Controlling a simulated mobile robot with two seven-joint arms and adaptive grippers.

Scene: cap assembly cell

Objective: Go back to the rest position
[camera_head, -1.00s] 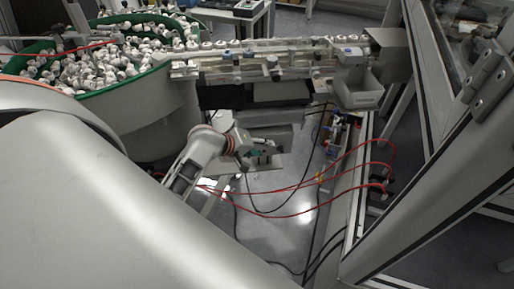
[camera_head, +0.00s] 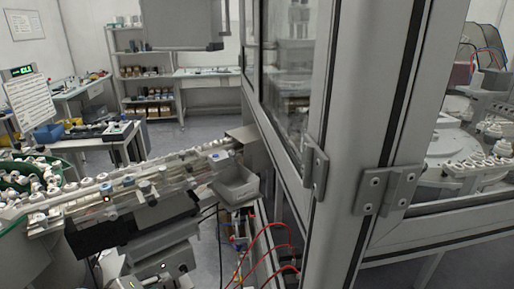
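Neither of my grippers can be made out in the head view. A feeder bowl (camera_head: 14,226) full of white caps is at the left edge. A rail conveyor (camera_head: 135,187) carrying white caps runs from it up to the right. A grey open bin (camera_head: 237,186) hangs near the conveyor's end.
A tall framed glass enclosure (camera_head: 340,150) fills the middle right, with machinery inside at right. Red hoses (camera_head: 262,240) loop beside its base. Shelves (camera_head: 150,80) and workbenches (camera_head: 95,140) stand at the back left. Open floor (camera_head: 185,140) lies between.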

